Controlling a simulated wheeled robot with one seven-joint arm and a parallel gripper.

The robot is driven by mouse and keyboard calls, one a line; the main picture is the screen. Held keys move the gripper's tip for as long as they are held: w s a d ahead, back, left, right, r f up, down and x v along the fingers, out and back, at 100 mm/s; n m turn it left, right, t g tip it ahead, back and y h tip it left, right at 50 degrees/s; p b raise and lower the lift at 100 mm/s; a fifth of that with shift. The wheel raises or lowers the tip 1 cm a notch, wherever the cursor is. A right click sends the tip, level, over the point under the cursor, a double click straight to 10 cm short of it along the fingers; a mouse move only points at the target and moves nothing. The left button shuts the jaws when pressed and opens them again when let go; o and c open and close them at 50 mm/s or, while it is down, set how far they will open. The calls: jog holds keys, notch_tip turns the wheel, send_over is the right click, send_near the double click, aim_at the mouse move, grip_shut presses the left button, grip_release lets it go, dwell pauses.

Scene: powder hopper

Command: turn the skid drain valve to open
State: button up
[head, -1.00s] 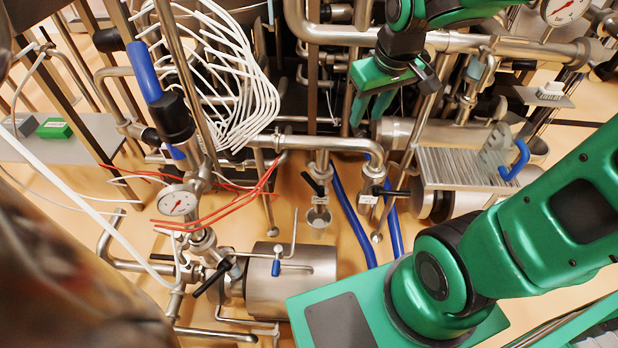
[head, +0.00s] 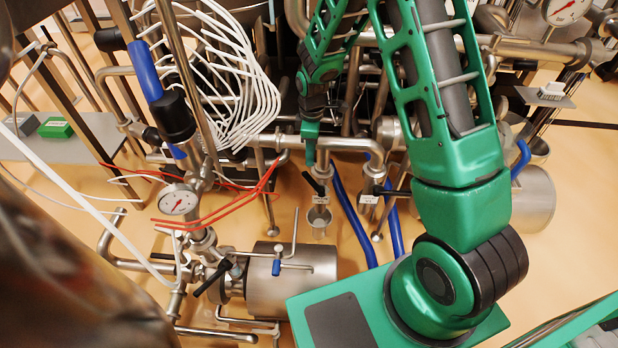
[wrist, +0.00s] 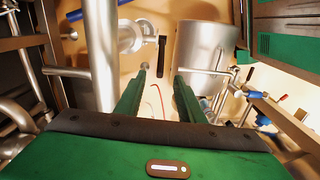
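A drain valve on a short vertical pipe (head: 319,213) has a black lever handle (head: 313,184) slanting up to the left, with a small white tag below it. I cannot read the tag. My gripper (head: 310,158) points down just above this lever in the head view. In the wrist view, my gripper (wrist: 160,74) is open, with its two green fingers apart. A black lever (wrist: 162,58) shows between the fingertips, just beyond them. I cannot tell whether either finger touches it.
A second black lever (head: 388,191) with a tag is to the right. A third black lever (head: 211,280) is beside the steel cylinder (head: 291,280) at lower left. Blue hoses (head: 355,220) hang close by on the right. Red wires (head: 225,205) and a gauge (head: 178,200) are on the left.

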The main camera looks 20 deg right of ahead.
aim_at(309, 174)
notch_tip(309, 174, down, 3)
jog(key=shift+w+a+r+n, duration=0.1)
jog(key=shift+r+n, duration=0.05)
jog(key=shift+n, duration=0.15)
notch_tip(309, 174, down, 10)
jog(key=shift+c, duration=0.3)
grip_shut()
